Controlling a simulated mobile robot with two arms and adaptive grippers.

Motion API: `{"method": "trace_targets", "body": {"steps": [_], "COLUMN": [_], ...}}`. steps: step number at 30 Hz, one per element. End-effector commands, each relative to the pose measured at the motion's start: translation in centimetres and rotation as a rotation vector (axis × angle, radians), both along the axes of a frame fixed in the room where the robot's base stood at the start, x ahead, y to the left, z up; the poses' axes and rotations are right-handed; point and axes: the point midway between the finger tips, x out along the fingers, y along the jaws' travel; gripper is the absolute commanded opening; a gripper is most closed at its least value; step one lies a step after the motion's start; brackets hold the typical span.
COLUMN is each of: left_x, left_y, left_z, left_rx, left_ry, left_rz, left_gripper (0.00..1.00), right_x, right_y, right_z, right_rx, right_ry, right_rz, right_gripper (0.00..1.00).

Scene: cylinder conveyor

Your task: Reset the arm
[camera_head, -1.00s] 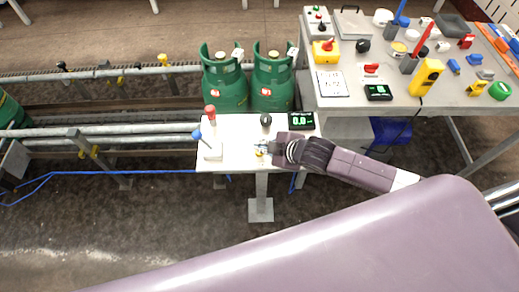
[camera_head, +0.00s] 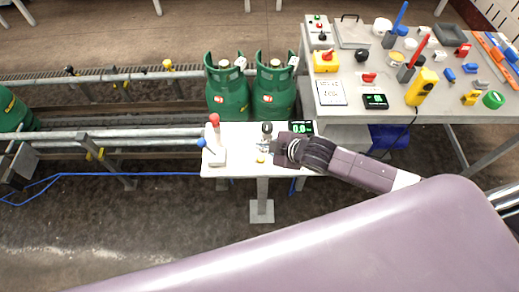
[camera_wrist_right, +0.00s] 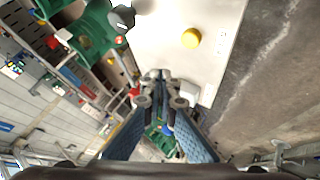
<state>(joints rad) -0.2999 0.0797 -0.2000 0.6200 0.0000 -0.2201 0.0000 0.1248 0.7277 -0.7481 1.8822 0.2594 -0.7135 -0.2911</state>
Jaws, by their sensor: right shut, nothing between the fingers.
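My right arm reaches in from the right over a small white table (camera_head: 238,168). Its gripper (camera_head: 268,146) is shut and empty above the right half of the table, beside a black knob (camera_head: 267,127) and a small yellow button (camera_head: 261,160). In the right wrist view the closed fingers (camera_wrist_right: 160,76) point toward the white tabletop, and the yellow button (camera_wrist_right: 191,38) lies apart from them. A white lever unit (camera_head: 216,157) with a red ball and a blue ball stands at the table's left. My left gripper is not in view.
Two green gas cylinders (camera_head: 228,97) stand behind the white table on the conveyor (camera_head: 110,134). A green-lit display (camera_head: 300,128) sits at the table's back right. A grey workbench (camera_head: 440,110) with tools, boxes and switches stands at right. Open floor lies in front.

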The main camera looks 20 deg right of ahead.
Motion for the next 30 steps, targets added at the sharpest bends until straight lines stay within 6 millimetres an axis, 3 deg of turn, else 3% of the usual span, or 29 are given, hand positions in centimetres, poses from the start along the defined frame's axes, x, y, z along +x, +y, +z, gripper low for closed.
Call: {"method": "trace_targets", "body": {"steps": [8,11,15,17,30], "left_x": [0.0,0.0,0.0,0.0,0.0], "left_y": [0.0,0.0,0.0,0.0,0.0], "left_z": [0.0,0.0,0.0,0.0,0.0], "left_rx": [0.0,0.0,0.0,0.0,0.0], "left_ry": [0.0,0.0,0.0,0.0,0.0], "left_rz": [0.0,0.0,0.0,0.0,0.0], "left_gripper": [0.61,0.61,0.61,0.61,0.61], "right_x": [-0.1,-1.1,-4.7,-6.7,-18.6], "right_y": [0.1,1.2,3.3,3.5,-2.8], "right_z": [0.0,0.2,1.0,1.5,2.8], "right_rx": [0.003,0.03,0.113,0.152,0.242], "right_ry": [0.002,0.024,0.116,0.172,0.471], "right_rz": [-0.002,-0.026,-0.148,-0.238,-0.781], "right_gripper": [0.0,0.0,0.0,0.0,0.0]}}
